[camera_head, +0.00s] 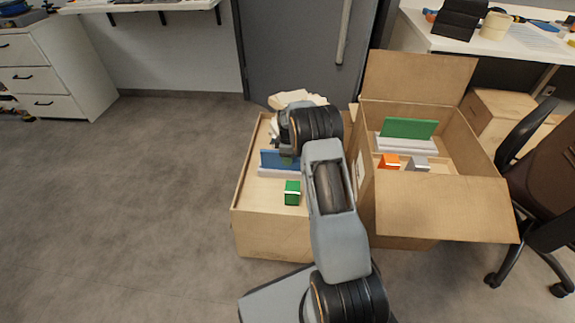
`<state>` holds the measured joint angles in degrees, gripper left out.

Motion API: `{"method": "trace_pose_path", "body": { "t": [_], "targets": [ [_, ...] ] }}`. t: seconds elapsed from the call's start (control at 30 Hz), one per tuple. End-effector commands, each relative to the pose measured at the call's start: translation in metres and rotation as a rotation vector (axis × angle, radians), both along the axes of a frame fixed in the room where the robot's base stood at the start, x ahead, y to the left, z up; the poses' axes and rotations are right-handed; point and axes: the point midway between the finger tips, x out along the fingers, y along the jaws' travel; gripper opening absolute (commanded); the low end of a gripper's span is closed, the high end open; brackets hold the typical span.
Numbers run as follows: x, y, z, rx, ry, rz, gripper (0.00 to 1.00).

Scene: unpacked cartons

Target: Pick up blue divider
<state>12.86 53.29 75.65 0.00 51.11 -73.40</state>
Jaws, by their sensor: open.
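The blue divider (269,158) stands upright in a pale slotted base (279,173) on top of the left carton (244,196). Its right part is hidden behind my arm. My gripper (287,150) is over this carton, right by the divider, and mostly hidden by my own wrist. It is open, but I cannot tell whether its fingers are around the divider or beside it.
An open carton (443,205) stands close on the right, flaps spread. It holds a green divider (408,128) in a white base, an orange block (389,161) and a grey block (417,163). A chair (544,165) stands further right. The floor at left is clear.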

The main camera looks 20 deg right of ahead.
Motion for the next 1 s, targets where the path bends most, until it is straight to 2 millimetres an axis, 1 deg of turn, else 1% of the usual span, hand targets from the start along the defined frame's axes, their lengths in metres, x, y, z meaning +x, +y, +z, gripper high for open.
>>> {"method": "trace_pose_path", "body": {
  "t": [0.17,0.67,1.0],
  "targets": [
    [0.0003,-0.0001,0.0005,0.0,-0.001,0.0,0.47],
    [0.0001,-0.0002,0.0005,0.0,-0.001,0.0,0.0],
    [0.0003,-0.0001,0.0014,0.0,-0.001,0.0,0.0]
  ]
}}
